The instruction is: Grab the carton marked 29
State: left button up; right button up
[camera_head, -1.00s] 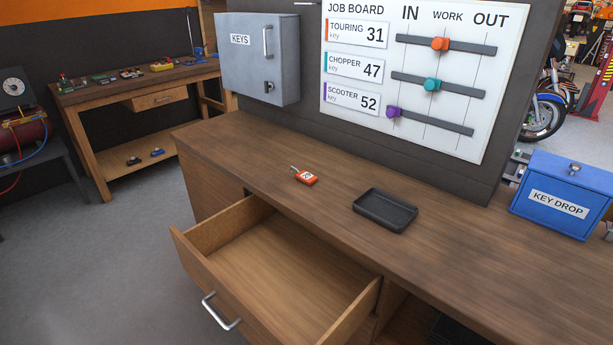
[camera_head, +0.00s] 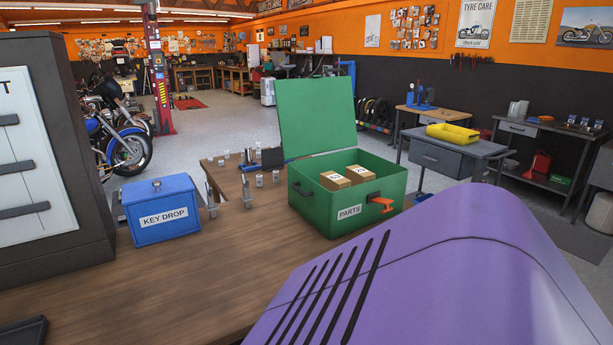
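Two small brown cartons with white labels sit inside the open green box marked PARTS (camera_head: 308,211). One is the left carton (camera_head: 334,180) and the other is the right carton (camera_head: 357,174). Their numbers are too small to read, so I cannot tell which is marked 29. The green lid (camera_head: 315,117) stands raised at the back. An orange handle or latch (camera_head: 383,203) is on the box's front. Neither of my grippers is in view.
A blue KEY DROP box (camera_head: 161,209) stands left of the green box on the wooden counter (camera_head: 175,290). Small metal posts and cylinders stand between and behind them. A large purple slotted body (camera_head: 450,270) fills the lower right. A dark tray edge (camera_head: 22,332) shows lower left.

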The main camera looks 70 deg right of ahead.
aim_at(358, 175)
jog(key=l+z, duration=0.1)
jog(key=z, duration=0.8)
jog(key=l+z, duration=0.15)
jog(key=z, duration=0.3)
jog(key=i+l+z, duration=0.35)
jog(key=z, duration=0.15)
jog(key=i+l+z, duration=0.5)
jog(key=i+l, duration=0.2)
jog(key=i, duration=0.25)
